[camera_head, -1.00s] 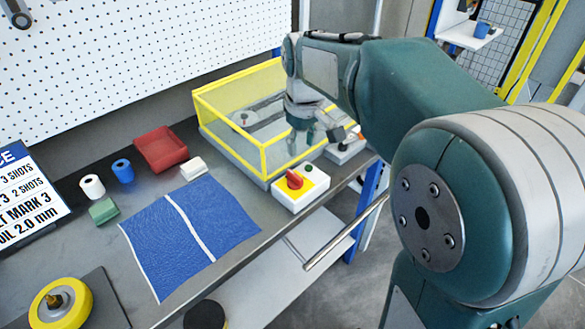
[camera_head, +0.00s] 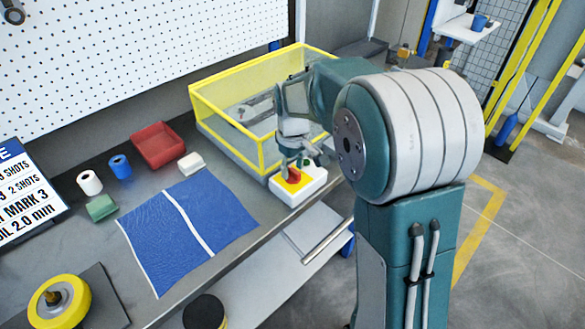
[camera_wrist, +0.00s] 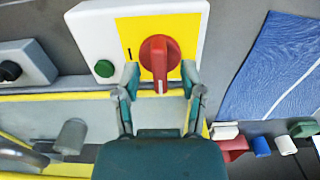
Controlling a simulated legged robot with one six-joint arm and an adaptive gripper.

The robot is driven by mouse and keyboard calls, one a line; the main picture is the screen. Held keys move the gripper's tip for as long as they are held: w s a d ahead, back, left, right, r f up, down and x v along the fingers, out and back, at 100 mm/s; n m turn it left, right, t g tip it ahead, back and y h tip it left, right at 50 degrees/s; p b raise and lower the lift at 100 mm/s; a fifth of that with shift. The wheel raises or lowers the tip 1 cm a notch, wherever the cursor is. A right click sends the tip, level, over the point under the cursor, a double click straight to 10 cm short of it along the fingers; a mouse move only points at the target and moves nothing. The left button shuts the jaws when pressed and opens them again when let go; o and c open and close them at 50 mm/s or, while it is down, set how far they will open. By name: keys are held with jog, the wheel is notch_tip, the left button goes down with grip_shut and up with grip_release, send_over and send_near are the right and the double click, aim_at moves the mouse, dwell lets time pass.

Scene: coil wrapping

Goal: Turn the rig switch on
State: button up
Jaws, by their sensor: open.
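The rig switch is a red rotary knob (camera_head: 294,177) on a yellow plate, on a white box (camera_head: 311,190) at the table's front edge. In the wrist view the red knob (camera_wrist: 159,52) has its handle pointing down the picture, toward my gripper. A black mark is on the plate to its left. A green button (camera_wrist: 105,68) sits on the same box. My gripper (camera_wrist: 160,82) is open, with one fingertip on each side of the knob's handle; contact cannot be told. In the head view my gripper (camera_head: 291,160) is over the box and partly covers the knob.
A yellow-framed clear enclosure (camera_head: 226,138) stands right behind the switch box. A grey box with a black button (camera_wrist: 22,66) is beside it. A blue cloth (camera_head: 160,235), red tray (camera_head: 158,148) and small white block (camera_head: 192,163) lie to the left.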

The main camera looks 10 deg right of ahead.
jog(key=shift+f, duration=0.35)
grip_shut()
